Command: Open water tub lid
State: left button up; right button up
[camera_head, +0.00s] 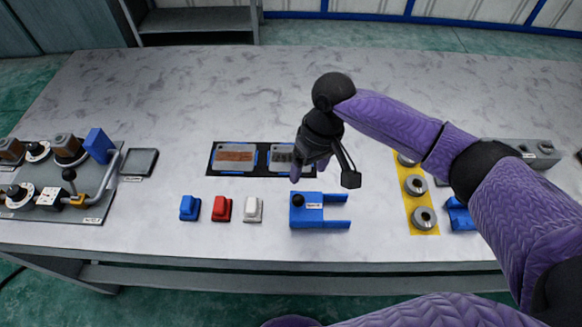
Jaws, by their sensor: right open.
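Two shallow tubs with blue edges sit in a black frame in the middle of the table. The left tub (235,157) has a brownish panel or content. The right tub (285,161) looks grey and is partly hidden by my right gripper. I cannot tell for certain which one is the water tub, or whether its lid is shut. My right gripper (324,173) is open and empty, pointing down over the right end of the right tub. I cannot tell whether it touches anything. My left gripper is not in view.
Blue (190,208), red (221,209) and white (253,209) blocks stand in front of the tubs. A blue forked fixture (308,211) is near my gripper. A valve panel (52,196) is at left, a yellow strip with metal rings (421,217) at right. The table's back is clear.

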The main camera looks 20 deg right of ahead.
aim_at(300, 196)
jog(key=f+b, duration=0.1)
jog(key=f, duration=0.2)
jog(key=a+f+b, duration=0.1)
jog(key=f, duration=0.2)
jog(key=f+b, duration=0.1)
jog(key=f, duration=0.2)
jog(key=shift+s+a, duration=0.2)
jog(key=shift+a, duration=0.2)
jog(key=shift+f+b, duration=0.3)
jog(key=shift+f, duration=0.05)
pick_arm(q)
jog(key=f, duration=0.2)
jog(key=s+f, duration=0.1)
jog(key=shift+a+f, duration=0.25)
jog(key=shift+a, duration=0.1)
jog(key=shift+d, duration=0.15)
pick_arm(e)
grip_shut()
